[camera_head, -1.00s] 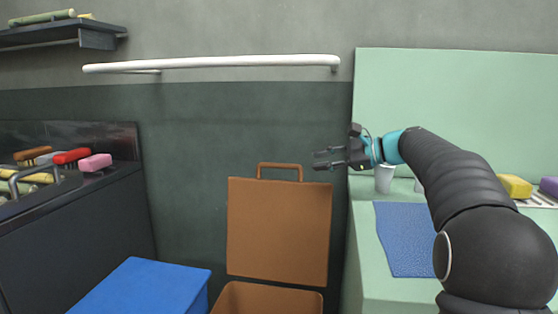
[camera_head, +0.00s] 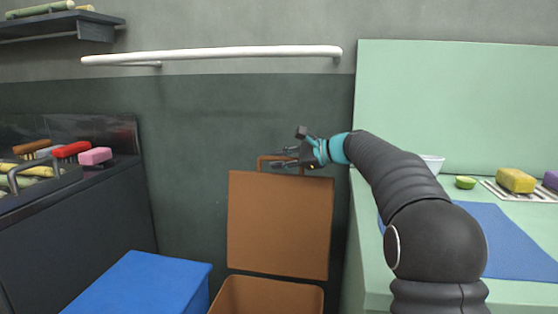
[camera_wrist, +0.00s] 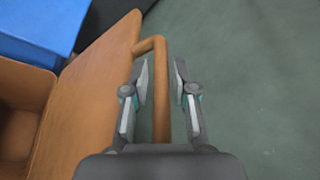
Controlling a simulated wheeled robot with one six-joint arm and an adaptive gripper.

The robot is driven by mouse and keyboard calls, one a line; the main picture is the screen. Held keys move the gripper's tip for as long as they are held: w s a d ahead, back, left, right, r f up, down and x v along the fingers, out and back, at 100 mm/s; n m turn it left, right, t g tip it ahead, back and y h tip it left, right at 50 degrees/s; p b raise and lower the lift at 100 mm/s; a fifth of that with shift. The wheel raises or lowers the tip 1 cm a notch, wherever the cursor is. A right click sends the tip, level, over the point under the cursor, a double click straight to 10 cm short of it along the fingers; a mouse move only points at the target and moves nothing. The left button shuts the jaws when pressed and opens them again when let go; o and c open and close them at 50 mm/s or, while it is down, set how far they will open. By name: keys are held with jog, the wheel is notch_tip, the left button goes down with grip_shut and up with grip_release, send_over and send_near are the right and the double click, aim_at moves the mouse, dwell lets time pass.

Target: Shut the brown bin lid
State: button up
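The brown bin lid (camera_head: 279,226) stands open and upright behind the brown bin (camera_head: 266,298), whose open top shows at the bottom of the head view. The lid's handle (camera_head: 266,160) sticks up from its top edge. My gripper (camera_head: 277,158) is at the handle, coming from the right. In the wrist view the gripper (camera_wrist: 160,75) is open, with the handle bar (camera_wrist: 160,95) running between its two fingers. The fingers do not appear closed on it. The lid (camera_wrist: 100,75) and the bin's inside (camera_wrist: 15,125) lie to the left there.
A blue bin (camera_head: 145,284) with its lid down stands left of the brown bin. A green counter (camera_head: 365,262) with a blue mat (camera_head: 510,240) is on the right. A white rail (camera_head: 210,54) runs along the wall above.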

jog(key=shift+w+a+f, duration=0.1)
jog(key=shift+w+a, duration=0.05)
jog(key=shift+a, duration=0.15)
grip_shut()
